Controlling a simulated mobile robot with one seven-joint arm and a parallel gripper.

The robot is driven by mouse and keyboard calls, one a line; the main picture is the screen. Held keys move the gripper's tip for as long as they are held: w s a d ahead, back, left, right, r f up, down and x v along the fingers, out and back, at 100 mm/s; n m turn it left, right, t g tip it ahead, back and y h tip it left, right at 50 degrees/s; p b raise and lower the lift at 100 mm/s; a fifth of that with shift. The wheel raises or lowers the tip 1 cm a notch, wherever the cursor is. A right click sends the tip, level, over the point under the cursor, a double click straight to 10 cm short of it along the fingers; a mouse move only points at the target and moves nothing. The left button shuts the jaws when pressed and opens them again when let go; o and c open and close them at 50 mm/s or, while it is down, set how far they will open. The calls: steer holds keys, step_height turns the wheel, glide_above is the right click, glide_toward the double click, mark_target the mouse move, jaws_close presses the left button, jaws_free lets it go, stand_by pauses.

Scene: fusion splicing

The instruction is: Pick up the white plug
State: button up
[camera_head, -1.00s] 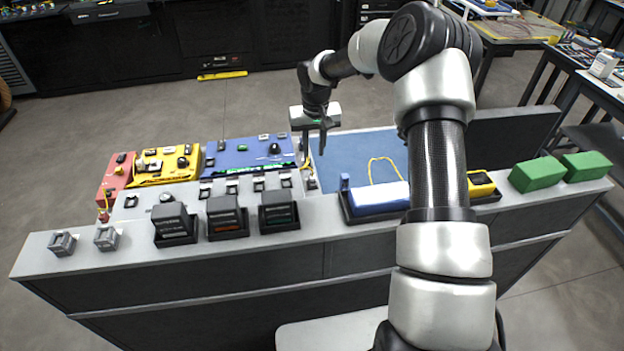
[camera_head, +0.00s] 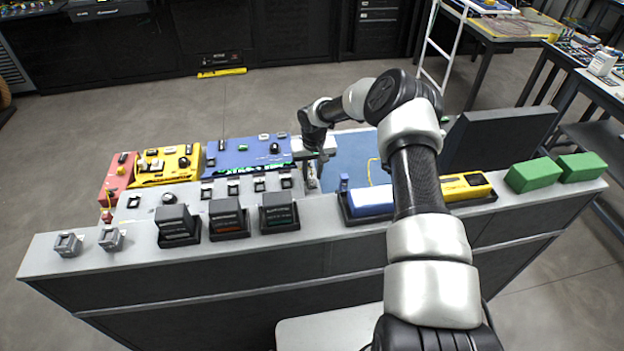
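My gripper (camera_head: 316,165) points down at the right end of the blue panel, beside the left edge of the blue mat. Its fingers are small and partly lost against the fittings below, so whether they are open or shut is unclear. I cannot make out the white plug for certain. Small pale and dark fittings lie under the fingertips, too small to tell apart. A yellow cable (camera_head: 370,170) lies on the blue mat (camera_head: 350,148), partly behind my arm.
Red (camera_head: 118,177), yellow (camera_head: 166,164) and blue (camera_head: 245,151) panels stand left of my gripper. Several dark boxes line the front ledge. A blue-and-white block (camera_head: 371,200), a yellow device (camera_head: 464,187) and green blocks (camera_head: 534,174) sit to the right.

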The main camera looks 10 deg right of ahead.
mark_target(312, 176)
jaws_close()
step_height(312, 176, up, 10)
steer(key=b, duration=0.1)
stand_by(0.5)
